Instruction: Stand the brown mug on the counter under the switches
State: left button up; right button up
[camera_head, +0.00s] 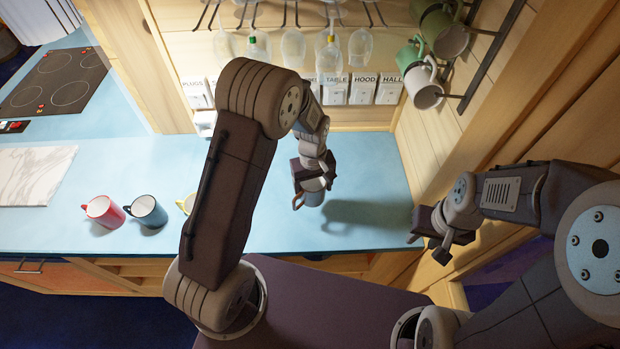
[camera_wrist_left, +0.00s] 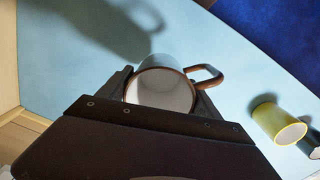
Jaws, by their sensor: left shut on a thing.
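The brown mug (camera_head: 313,198), greyish outside with a brown rim and handle, is in my left gripper (camera_head: 311,184). My left gripper is shut on it, and its shadow falls apart from it on the counter, so it appears raised. In the left wrist view the mug (camera_wrist_left: 165,91) shows its pale inside between the fingers, handle to the right. The blue counter (camera_head: 375,180) runs below the labelled switches (camera_head: 362,88) on the back wall. Part of the switch row is hidden by my left arm. My right gripper (camera_head: 428,250) is open and empty near the counter's right end.
A red mug (camera_head: 103,211), a dark blue mug (camera_head: 147,211) and a partly hidden yellow mug (camera_head: 186,203) stand to the left. Glasses (camera_head: 293,48) hang above the switches. Green and white mugs (camera_head: 424,86) hang on the right wall. Counter right of the held mug is clear.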

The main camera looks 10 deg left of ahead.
pick_arm(q)
jog(key=f+b, duration=0.1)
jog(key=f, duration=0.1)
jog(key=f+b, duration=0.2)
jog(key=w+f+b, duration=0.1)
jog(key=f, duration=0.1)
jog(key=shift+a+f+b, duration=0.2)
jog(key=shift+b, duration=0.2)
jog(key=shift+s+d+f, duration=0.1)
jog(key=shift+s+d, duration=0.05)
jog(key=shift+s, duration=0.1)
jog(key=shift+w+a, duration=0.2)
jog(key=shift+a, duration=0.1)
jog(key=shift+s+d+f+b, duration=0.15)
jog(key=shift+d+f+b, duration=0.05)
jog(key=shift+d+b, duration=0.1)
jog(key=shift+a+f, duration=0.2)
jog(key=shift+f, duration=0.25)
jog(key=o, duration=2)
jog(key=shift+d, duration=0.1)
jog(key=shift+c, duration=0.2)
